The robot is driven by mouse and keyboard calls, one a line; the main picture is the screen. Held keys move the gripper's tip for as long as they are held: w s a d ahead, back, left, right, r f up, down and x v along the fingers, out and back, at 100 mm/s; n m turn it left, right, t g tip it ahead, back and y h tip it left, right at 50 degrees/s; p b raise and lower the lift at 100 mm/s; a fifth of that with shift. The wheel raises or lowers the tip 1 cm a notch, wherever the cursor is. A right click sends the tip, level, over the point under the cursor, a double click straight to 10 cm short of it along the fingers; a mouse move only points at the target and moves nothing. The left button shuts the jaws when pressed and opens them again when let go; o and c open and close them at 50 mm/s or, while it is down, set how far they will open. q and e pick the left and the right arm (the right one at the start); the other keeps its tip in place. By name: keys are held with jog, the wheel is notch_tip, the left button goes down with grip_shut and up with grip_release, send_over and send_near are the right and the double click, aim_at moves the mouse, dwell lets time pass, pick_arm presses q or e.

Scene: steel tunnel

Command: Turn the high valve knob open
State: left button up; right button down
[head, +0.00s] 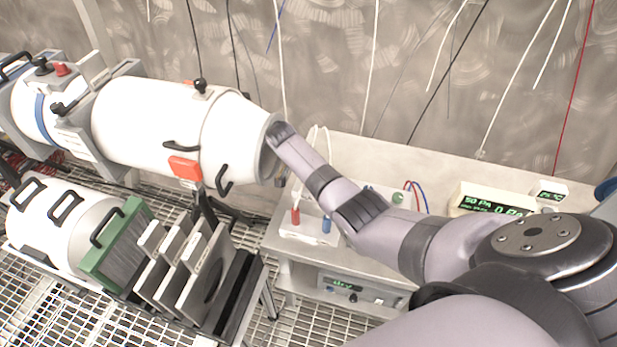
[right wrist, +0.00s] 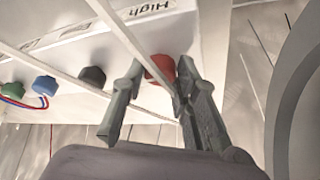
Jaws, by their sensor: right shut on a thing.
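The high valve knob is a red knob (right wrist: 160,68) beside the printed word "High" on a white panel (right wrist: 185,28) in the right wrist view. My right gripper (right wrist: 158,82) has one finger on each side of the red knob and is shut on it. A thin pale cable or strip crosses in front of the knob and hides part of it. In the head view my right arm reaches in from the right, and I cannot make out its fingers or the red knob there. My left gripper is in neither view.
Black (right wrist: 92,76), blue (right wrist: 44,85) and green (right wrist: 13,88) knobs stand left of the red one. In the head view, a large white cylinder (head: 150,118) lies left of my arm. A white display box (head: 480,200) sits on the bench at right. Thin cables hang along the wall.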

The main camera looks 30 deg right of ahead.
jog(key=shift+m, duration=0.6)
jog(key=c, duration=1.2)
grip_release()
jog(key=shift+c, duration=0.2)
jog(key=shift+r, duration=0.1)
jog(key=v, duration=1.2)
jog(key=shift+w, duration=0.2)
jog(key=shift+d, duration=0.1)
